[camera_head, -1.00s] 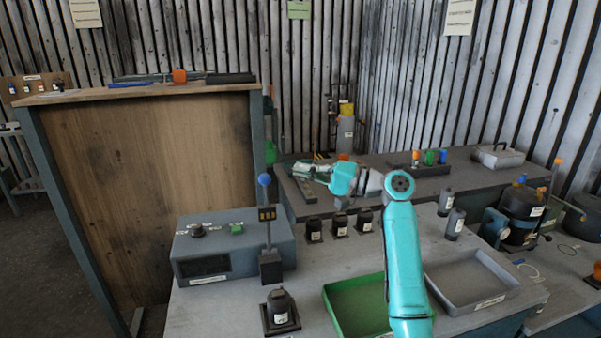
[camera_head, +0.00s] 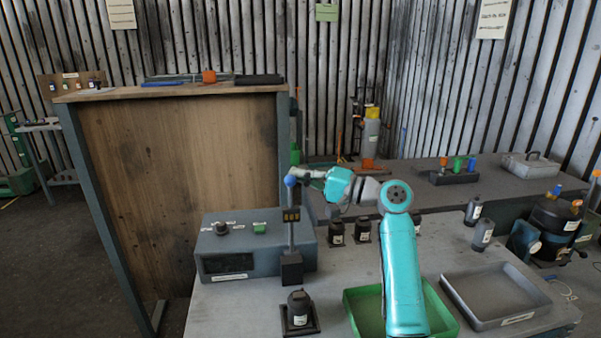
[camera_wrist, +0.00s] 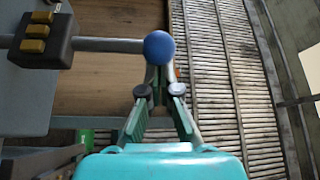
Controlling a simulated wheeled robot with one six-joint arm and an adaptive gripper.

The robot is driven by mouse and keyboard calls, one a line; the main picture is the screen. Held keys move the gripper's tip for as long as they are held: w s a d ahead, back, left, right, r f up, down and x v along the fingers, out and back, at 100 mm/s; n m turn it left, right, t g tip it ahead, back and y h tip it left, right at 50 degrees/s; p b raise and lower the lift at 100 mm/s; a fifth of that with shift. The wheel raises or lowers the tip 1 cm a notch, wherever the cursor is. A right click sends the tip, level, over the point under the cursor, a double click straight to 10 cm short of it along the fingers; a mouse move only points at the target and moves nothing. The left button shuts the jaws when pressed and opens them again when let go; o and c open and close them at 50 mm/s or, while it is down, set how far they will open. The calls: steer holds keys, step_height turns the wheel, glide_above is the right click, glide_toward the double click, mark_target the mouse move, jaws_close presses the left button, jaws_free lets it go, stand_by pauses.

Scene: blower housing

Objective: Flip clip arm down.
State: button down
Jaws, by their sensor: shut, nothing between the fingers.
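An upright grey rod with a blue ball (camera_head: 290,181) on its tip rises from a dark block (camera_head: 291,268) on the workbench; it looks like the clip arm.
A grey control box (camera_head: 225,263) stands left of the rod. A small black bottle (camera_head: 299,308) stands in front, other bottles behind. A green tray (camera_head: 437,304) and a grey tray (camera_head: 495,297) lie to the right. A tall wooden panel (camera_head: 180,190) stands at the left.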

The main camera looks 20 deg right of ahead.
steer(key=shift+s, duration=0.15)
steer(key=s+a+f+n+y, duration=0.1)
steer(key=s+f+n+y, duration=0.1)
steer(key=s+n, duration=0.4)
steer(key=s+a+f+n+y, duration=0.1)
steer(key=s+f+n+y, duration=0.15)
steer(key=s, duration=0.55)
steer(key=s+a+f, duration=0.1)
steer(key=s+f, duration=0.8)
steer(key=f, duration=0.4)
steer(key=shift+a+f+g, duration=0.3)
steer(key=shift+a, duration=0.05)
steer(key=shift+n, duration=0.25)
steer(key=v, duration=1.2)
